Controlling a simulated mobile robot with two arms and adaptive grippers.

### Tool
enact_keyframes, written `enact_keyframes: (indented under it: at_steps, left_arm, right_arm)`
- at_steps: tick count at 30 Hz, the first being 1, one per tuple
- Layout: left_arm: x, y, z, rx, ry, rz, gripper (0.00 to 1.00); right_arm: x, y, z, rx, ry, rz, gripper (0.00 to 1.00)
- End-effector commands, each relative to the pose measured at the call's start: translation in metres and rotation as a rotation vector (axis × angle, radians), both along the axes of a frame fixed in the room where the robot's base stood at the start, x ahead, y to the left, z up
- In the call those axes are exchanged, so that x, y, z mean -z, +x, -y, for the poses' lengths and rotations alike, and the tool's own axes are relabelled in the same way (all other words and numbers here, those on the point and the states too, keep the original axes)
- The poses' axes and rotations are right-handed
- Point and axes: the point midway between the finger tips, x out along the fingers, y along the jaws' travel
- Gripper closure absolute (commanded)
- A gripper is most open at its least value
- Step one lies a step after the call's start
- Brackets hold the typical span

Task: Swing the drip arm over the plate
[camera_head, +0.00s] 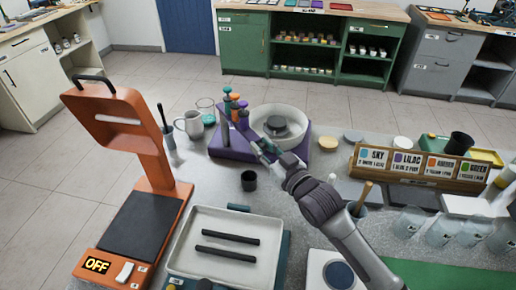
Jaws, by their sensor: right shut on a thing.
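A purple stand (222,150) sits on the grey counter near its far edge. Its right side bears a round white basin (296,112) with a dark grey disc-shaped plate (283,125) inside. Upright teal, orange and purple-topped pieces (235,104) stand at its left. My right gripper (263,148) reaches in from the lower right to the stand's front, just left of the basin. It is shut on a part there that looks like the drip arm, mostly hidden by the fingers. The drip arm's exact direction is hard to see. My left gripper is out of view.
A small black cup (249,181) is in front. An orange press-like device (135,130) and a white tray (205,265) with two black bars lie nearer. A labelled wooden rack (400,183) and jugs stand right.

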Motion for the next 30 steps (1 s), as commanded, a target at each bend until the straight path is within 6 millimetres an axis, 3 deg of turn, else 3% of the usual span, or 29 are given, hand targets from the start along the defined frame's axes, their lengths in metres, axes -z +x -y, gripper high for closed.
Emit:
enact_keyframes:
  at_steps: [9,10,15,30]
  left_arm:
    - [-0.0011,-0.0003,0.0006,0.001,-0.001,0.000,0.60]
    - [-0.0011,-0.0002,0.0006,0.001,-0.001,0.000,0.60]
    - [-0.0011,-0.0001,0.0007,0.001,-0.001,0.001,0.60]
    - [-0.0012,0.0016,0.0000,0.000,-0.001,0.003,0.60]
  right_arm:
    - [-0.0020,0.0073,0.0091,0.002,0.002,0.002,1.00]
    - [-0.0021,0.0073,0.0092,0.002,0.002,0.002,0.73]
    - [-0.0026,0.0074,0.0090,0.002,0.002,0.003,0.50]
    - [-0.0016,0.0020,0.0125,0.002,0.001,0.002,0.50]
